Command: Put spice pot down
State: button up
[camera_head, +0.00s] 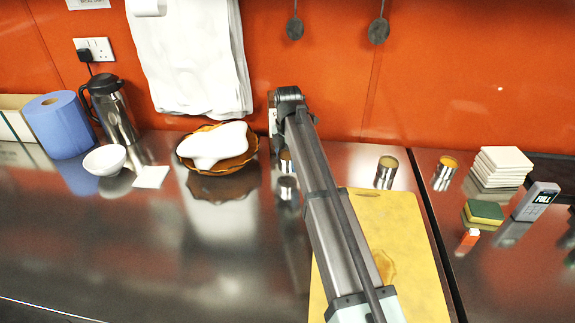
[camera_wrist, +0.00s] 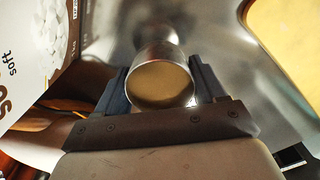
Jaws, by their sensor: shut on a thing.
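The spice pot (camera_wrist: 162,82) is a small round metal pot with a brownish filling. My gripper (camera_wrist: 161,72) is shut on it in the wrist view, one dark finger on each side. In the head view the held pot (camera_head: 286,161) shows only in part beside my arm, over the steel counter (camera_head: 130,255), with its reflection below. It looks upright. I cannot tell whether its base touches the counter. My arm hides the gripper's fingers in the head view.
A yellow board (camera_head: 415,255) lies to the right. Similar pots (camera_head: 386,173) and (camera_head: 445,174) stand at the back right. The counter's front left is clear.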

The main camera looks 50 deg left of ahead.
aim_at(288, 165)
jog(key=shift+f, duration=1.4)
jog(key=shift+f, duration=0.1)
jog(key=o, duration=1.1)
jog(key=shift+c, duration=0.2)
notch_tip(288, 165, up, 12)
jog(key=shift+r, duration=0.1)
